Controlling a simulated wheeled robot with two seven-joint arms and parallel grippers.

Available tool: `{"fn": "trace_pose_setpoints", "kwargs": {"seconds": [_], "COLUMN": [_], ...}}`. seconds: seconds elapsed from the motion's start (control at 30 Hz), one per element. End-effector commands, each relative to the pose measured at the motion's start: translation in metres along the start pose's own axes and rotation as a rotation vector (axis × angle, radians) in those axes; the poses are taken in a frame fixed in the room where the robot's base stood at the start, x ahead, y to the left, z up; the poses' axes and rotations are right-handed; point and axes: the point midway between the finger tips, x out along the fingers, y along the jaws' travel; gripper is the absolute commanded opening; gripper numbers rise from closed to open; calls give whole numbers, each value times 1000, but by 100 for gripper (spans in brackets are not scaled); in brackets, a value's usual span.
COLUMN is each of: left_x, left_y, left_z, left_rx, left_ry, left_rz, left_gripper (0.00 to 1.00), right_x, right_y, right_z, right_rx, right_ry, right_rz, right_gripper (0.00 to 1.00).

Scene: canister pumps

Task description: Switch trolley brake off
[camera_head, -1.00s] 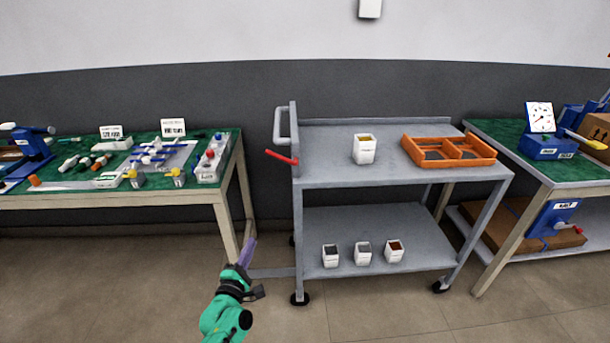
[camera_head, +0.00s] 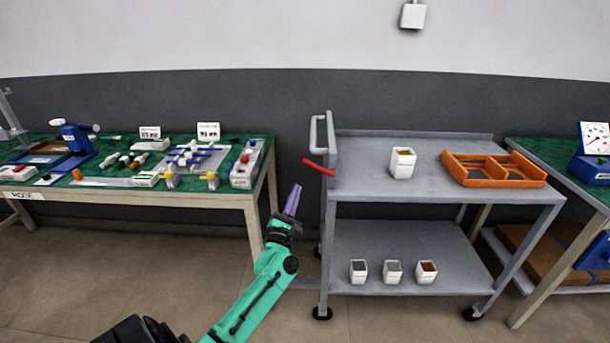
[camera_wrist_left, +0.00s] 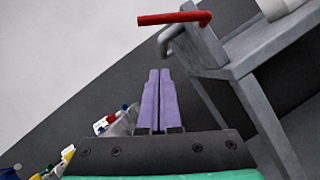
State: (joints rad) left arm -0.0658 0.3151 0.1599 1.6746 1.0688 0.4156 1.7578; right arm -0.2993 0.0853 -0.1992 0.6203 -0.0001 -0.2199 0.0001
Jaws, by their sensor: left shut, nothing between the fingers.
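The grey trolley (camera_head: 385,186) stands in the middle of the head view, with two shelves and a grey push handle (camera_head: 316,135) at its left end. A red brake lever (camera_head: 319,167) sticks out to the left below the handle. It also shows at the top of the left wrist view (camera_wrist_left: 178,18). My left gripper (camera_head: 293,200) is shut and empty, with purple fingers pointing up. It is below and left of the lever, apart from it. The fingers also show in the left wrist view (camera_wrist_left: 158,98). My right gripper is out of view.
A white cup (camera_head: 402,163) and an orange tray (camera_head: 492,183) stand on the trolley's top shelf, with several white cups below. A green-topped bench (camera_head: 120,190) with tools is at the left, another bench (camera_head: 546,153) at the right. A floor gap separates the left bench and trolley.

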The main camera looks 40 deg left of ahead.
Motion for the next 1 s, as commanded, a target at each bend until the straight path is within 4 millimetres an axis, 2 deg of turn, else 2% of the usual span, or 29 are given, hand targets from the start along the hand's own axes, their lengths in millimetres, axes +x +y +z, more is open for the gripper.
{"fn": "trace_pose_setpoints", "kwargs": {"seconds": [0.03,0.17,0.2,0.23,0.4,0.77,1.0], "left_x": [12,40,41,42,45,44,45], "left_y": [2,2,4,4,1,0,2], "left_z": [2,4,18,23,38,39,42], "left_rx": [1,-1,-4,-5,-1,1,29], "left_ry": [-2,-1,0,1,1,0,1], "left_rz": [2,2,0,0,-1,-1,-14], "left_gripper": [0,0,0,0,0,0,0], "right_x": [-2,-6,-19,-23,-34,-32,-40], "right_y": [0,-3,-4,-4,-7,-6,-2], "right_z": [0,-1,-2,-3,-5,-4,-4], "right_rx": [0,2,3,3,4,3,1], "right_ry": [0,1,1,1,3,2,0], "right_rz": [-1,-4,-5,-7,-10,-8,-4], "right_gripper": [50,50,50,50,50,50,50]}}
